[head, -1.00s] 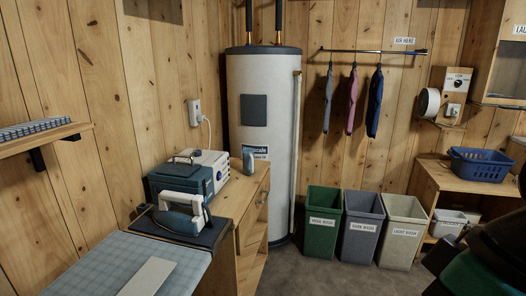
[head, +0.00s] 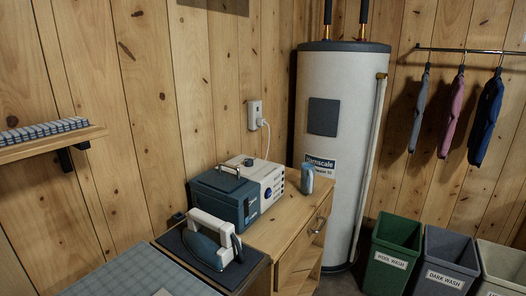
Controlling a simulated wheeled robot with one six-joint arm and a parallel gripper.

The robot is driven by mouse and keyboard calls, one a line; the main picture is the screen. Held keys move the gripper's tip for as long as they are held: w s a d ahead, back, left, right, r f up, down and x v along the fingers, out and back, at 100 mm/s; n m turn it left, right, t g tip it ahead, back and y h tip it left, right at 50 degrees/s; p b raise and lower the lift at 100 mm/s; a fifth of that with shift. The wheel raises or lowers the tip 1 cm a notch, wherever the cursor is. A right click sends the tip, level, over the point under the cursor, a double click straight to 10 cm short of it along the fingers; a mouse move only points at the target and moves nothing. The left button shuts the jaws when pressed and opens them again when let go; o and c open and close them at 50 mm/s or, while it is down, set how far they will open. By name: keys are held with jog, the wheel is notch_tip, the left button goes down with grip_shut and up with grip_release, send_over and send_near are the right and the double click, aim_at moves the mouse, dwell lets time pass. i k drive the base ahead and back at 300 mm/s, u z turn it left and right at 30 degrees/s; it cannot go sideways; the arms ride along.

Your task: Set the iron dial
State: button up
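The iron (head: 213,240), with a white handle and dark blue body, rests on a dark pad (head: 190,250) at the near end of the wooden cabinet. Its dial cannot be made out at this size. Behind it stands a blue and white steam station box (head: 228,193) with a handle on top and small knobs on its front. My gripper is not in view.
A checked ironing board (head: 130,270) lies in front at lower left. A small blue-grey bottle (head: 307,179) stands on the wooden cabinet (head: 280,215). A white water heater (head: 338,130) stands behind. Green (head: 392,252) and grey (head: 446,262) bins are at lower right.

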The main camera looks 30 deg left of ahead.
aim_at(248, 162)
jog(key=u, duration=0.45)
jog(key=i, duration=1.55)
jog(key=u, duration=1.15)
jog(key=i, duration=0.5)
jog(key=u, duration=0.15)
